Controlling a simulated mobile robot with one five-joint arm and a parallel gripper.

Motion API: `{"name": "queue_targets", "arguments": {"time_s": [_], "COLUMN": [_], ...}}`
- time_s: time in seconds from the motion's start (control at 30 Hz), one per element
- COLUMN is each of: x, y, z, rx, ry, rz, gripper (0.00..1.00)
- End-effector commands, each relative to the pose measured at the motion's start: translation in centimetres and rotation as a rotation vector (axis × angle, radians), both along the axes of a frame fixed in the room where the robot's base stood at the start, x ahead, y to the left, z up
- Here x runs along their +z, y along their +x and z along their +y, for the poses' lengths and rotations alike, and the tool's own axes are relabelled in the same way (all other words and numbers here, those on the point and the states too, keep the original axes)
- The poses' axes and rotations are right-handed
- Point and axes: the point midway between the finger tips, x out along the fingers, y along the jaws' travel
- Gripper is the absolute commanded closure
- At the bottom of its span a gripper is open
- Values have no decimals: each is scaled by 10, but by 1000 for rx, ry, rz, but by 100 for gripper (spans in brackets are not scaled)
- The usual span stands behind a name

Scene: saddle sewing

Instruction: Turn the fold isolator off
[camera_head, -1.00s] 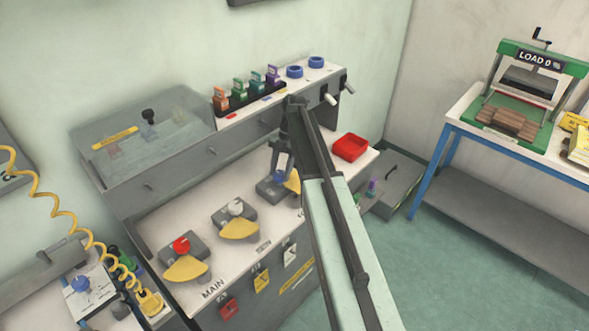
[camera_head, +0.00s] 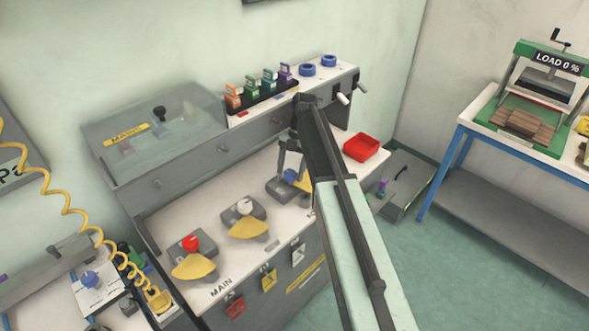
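Three isolators stand in a row on the white bench top: one with a red knob (camera_head: 190,243), one with a white knob (camera_head: 244,206), and one with a blue knob (camera_head: 290,176). The red and white ones have a yellow plate in front. "MAIN" is printed before the red one. My arm hides the lettering by the blue one, so I cannot read which is the fold isolator. My gripper (camera_head: 292,168) points down over the blue knob, its fingers spread apart. I cannot tell whether they touch the knob.
A clear cover (camera_head: 165,125) stands at the back left. Coloured blocks in a black rack (camera_head: 262,100) and blue rings (camera_head: 307,70) sit on the rear shelf. A red tray (camera_head: 361,147) lies right of my arm. Coloured tags (camera_head: 268,279) hang on the bench front.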

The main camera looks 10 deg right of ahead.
Motion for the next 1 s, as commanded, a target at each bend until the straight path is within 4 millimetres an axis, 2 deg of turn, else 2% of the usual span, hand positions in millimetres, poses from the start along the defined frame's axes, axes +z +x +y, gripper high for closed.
{"name": "queue_targets", "arguments": {"time_s": [0.2,0.27,0.4,0.47,0.8,1.0], "x": [7,16,48,40,47,50], "y": [0,0,2,-21,-117,-151], "z": [1,1,0,0,1,1], "rx": [1,1,0,0,1,1], "ry": [2,2,0,0,0,0], "rz": [1,1,0,0,0,0], "gripper": [36,36,36,36,36,36]}}
